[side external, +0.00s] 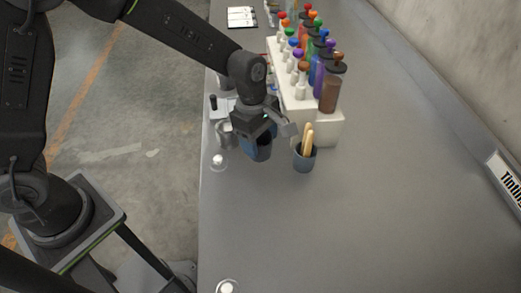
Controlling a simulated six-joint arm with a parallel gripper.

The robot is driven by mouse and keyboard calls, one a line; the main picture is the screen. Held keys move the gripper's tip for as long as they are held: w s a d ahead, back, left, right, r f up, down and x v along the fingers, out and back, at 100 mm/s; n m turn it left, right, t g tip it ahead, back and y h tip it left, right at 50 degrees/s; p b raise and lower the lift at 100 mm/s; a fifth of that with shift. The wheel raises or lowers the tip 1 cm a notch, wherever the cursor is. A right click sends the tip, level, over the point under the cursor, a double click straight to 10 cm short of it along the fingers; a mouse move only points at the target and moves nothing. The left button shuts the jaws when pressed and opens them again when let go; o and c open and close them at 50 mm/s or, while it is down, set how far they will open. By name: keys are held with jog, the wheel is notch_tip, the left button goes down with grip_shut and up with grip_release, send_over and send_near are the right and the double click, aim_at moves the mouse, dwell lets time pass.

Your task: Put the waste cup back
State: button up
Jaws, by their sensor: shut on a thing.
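My gripper (268,132) is above the bench, at its left side. It is shut on a dark blue-grey cup (261,152), which I take to be the waste cup. The gripper hides the cup's upper part, and I cannot tell whether the cup's base touches the bench. A similar blue-grey cup (305,161) with wooden sticks (307,138) stands upright just to the right of the held cup.
A white stepped rack (318,131) with several colored bottles stands behind the stick cup. A greyish metal cup (224,134) is left of my gripper. Small white discs (219,161) (227,287) lie near the left edge. The front bench (360,220) is clear.

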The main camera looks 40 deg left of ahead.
aim_at(261, 152)
jog(key=shift+d+f, duration=0.15)
jog(key=shift+f, duration=1.95)
jog(key=shift+f, duration=0.1)
jog(key=o, duration=1)
jog(key=r, duration=0.4)
jog(key=a+r, duration=0.1)
jog(key=r, duration=0.3)
jog(key=a+r, duration=0.1)
jog(key=r, duration=0.3)
jog(key=shift+r, duration=0.15)
jog(key=s+a+r+m+t, duration=0.2)
jog(key=s+a+r+m, duration=0.1)
jog(key=s+m, duration=0.3)
jog(key=s+a+r+m+t+y, duration=0.1)
jog(key=s+a+r+m, duration=0.2)
jog(key=s+a+m, duration=0.3)
jog(key=s+a+r+m+t, duration=0.2)
jog(key=s+a+r+m, duration=0.1)
jog(key=s+m, duration=0.3)
jog(key=shift+s+a+r+t+y, duration=0.3)
jog(key=shift+s+a+r+y, duration=0.15)
jog(key=shift+a, duration=0.2)
